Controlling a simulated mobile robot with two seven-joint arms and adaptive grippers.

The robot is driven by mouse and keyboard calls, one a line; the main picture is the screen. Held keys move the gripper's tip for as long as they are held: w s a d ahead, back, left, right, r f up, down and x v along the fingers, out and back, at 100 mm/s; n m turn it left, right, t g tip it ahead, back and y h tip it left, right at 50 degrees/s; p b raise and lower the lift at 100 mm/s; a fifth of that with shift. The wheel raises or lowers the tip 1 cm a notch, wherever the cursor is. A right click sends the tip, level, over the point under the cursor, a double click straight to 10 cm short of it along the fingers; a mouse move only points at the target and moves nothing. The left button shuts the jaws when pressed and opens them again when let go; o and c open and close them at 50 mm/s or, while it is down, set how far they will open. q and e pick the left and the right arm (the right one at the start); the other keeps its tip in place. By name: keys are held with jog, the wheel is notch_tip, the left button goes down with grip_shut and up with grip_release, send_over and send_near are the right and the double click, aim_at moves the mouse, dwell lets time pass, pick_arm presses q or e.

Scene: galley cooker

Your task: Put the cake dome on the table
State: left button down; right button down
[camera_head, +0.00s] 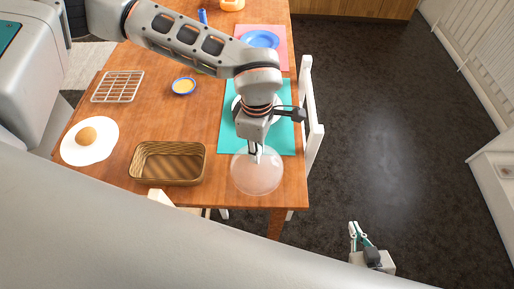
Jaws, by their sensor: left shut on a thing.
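The cake dome (257,179) is a clear, pinkish glass dome near the front right corner of the wooden table (225,197). My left gripper (255,154) is over its top and shut on it. I cannot tell whether the dome's rim touches the table or hangs just above it. My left arm reaches across the table from the upper left. My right gripper (358,236) is low at the right, over the dark floor, apart from the table. Its fingers look spread and empty.
A wicker basket (168,180) is left of the dome. Behind the dome are a teal placemat (284,136) and a partly hidden white plate (237,103). A white chair (314,131) stands at the right edge. An egg on a white plate (68,153) and a wire rack (118,100) are left.

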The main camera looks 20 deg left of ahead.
pick_arm(q)
jog(key=shift+f+b, duration=0.35)
jog(key=shift+b, duration=0.05)
jog(key=shift+f, duration=0.1)
jog(key=c, duration=1.9)
grip_release()
jog(key=shift+r, duration=0.2)
jog(key=shift+r+p, duration=0.3)
jog(key=shift+p, duration=0.05)
notch_tip(320, 180, up, 12)
jog(key=shift+b, duration=0.5)
